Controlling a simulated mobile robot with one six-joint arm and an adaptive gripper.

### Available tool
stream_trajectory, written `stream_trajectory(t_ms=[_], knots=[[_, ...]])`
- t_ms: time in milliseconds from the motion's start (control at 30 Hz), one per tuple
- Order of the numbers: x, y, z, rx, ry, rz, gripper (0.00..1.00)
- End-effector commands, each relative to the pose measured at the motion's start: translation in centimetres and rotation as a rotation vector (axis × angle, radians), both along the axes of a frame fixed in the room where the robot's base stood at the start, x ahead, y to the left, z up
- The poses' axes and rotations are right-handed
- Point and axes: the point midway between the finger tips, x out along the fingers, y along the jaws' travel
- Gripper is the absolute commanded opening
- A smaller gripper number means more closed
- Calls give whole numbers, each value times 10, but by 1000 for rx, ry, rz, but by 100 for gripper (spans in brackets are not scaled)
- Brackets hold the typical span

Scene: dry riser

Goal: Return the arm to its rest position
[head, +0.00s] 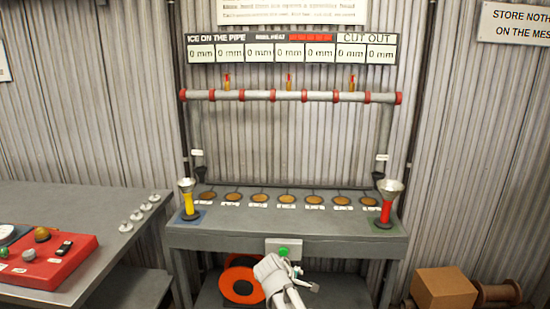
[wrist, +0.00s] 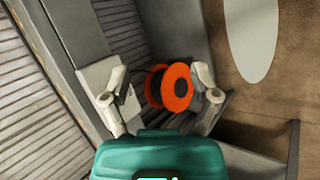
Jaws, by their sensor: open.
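My gripper (wrist: 159,100) is open and empty in the wrist view, its two pale fingers spread apart. An orange reel (wrist: 176,87) shows beyond and between the fingers, low down and apart from them. In the head view my arm rises at the bottom centre, and my gripper (head: 300,279) is in front of the bench's front edge, near a green button (head: 283,251) on a pale plate. The orange reel (head: 240,284) lies on the lower shelf, left of my arm, which partly hides the shelf.
The grey bench (head: 220,241) carries a row of brown discs and two funnels, on a yellow stand (head: 188,202) and a red stand (head: 386,210). A side table (head: 120,270) with a red tray (head: 50,268) stands left. A cardboard box (head: 443,288) is at right.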

Motion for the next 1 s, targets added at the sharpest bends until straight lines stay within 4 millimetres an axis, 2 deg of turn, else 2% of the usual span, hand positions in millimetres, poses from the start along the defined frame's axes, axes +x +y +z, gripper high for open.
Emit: stream_trajectory(t_ms=[33,100,300,400,600,833,1000], knots=[[-13,-17,-6,60,15,-78,78],[-28,-34,-14,147,36,-188,78],[-74,-72,-33,378,103,-507,78],[-95,-84,-39,476,136,-649,78],[-126,-97,-45,611,191,-863,78],[-153,-105,-46,720,246,-1047,78],[-150,-103,-24,717,245,-1040,78]])
